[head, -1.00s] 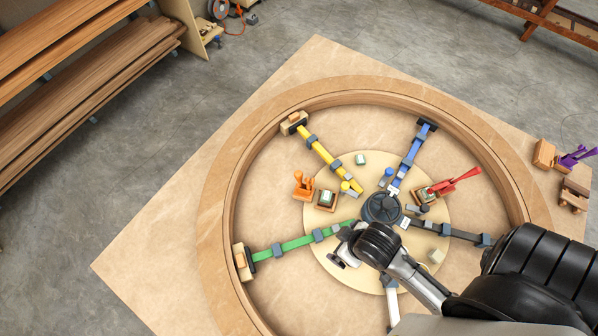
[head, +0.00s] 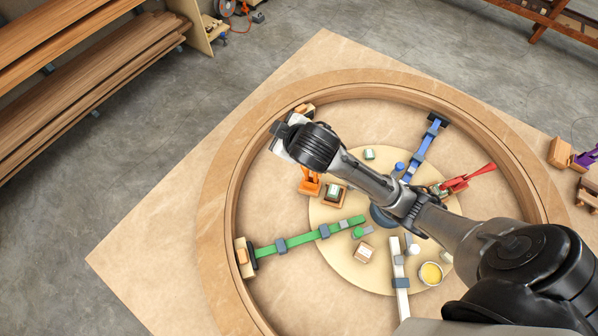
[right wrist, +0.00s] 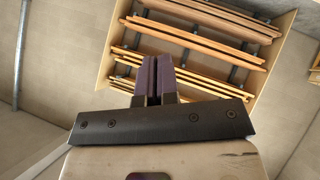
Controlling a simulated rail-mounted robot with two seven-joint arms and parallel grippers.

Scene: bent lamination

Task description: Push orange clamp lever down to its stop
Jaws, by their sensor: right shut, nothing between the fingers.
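The orange clamp lever (head: 310,182) stands inside the wooden ring, left of its centre, beside a small wooden block with a pale green top (head: 333,193). Its upper part is hidden behind my right wrist, so I cannot tell its full angle. My right gripper (head: 283,134) is just above and left of the lever in the head view, near the ring's inner left edge. Its fingers show shut and empty in the right wrist view (right wrist: 153,80). They appear apart from the lever, which is not visible in that view. My left gripper is not in view.
The bent wooden ring (head: 225,205) surrounds green (head: 285,244), blue (head: 422,150) and white (head: 401,290) arms. A red lever (head: 468,178) stands right of centre, and a purple one (head: 585,158) outside the ring. Timber racks (head: 80,70) are at upper left.

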